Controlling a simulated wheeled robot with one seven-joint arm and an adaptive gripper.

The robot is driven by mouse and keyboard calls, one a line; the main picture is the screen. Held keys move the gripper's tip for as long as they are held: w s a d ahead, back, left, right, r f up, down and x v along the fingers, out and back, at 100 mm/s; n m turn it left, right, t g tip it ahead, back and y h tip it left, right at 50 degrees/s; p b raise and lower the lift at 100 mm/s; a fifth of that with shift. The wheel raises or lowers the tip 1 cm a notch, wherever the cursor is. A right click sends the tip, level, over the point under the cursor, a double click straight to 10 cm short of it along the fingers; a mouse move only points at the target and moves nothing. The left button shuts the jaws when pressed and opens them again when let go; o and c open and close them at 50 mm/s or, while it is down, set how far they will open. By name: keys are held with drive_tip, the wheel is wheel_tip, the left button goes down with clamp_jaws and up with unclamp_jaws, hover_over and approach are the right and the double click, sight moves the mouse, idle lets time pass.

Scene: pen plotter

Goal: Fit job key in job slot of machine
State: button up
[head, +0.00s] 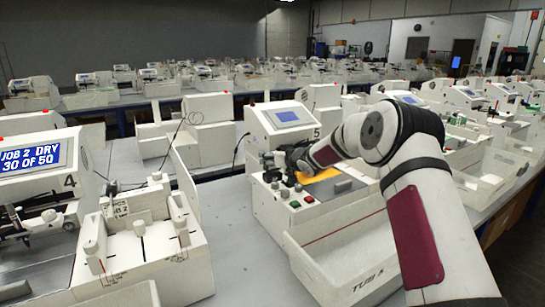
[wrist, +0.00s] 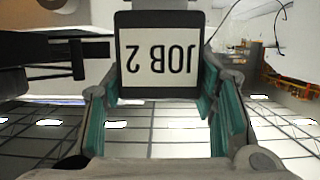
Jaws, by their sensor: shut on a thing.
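The job key, a dark-framed white plate reading "JOB 2", shows upside down in the wrist view (wrist: 159,55). My gripper (wrist: 160,82) is shut on it, with a teal-padded finger at each side. In the head view my gripper (head: 276,160) is small and dark, over the back left part of the machine marked 5 (head: 275,205). The key cannot be made out there. My wrist and forearm cover part of this machine. I cannot make out the job slot, or whether the key touches the machine.
Machine 5 has a small screen (head: 287,116), an orange sheet (head: 322,175), knobs and a white tub (head: 345,262) in front.

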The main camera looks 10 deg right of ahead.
drive_tip(key=shift+f+b, duration=0.3)
drive_tip(key=shift+f, duration=0.55)
drive_tip(key=o, duration=1.2)
drive_tip(key=v, duration=1.2)
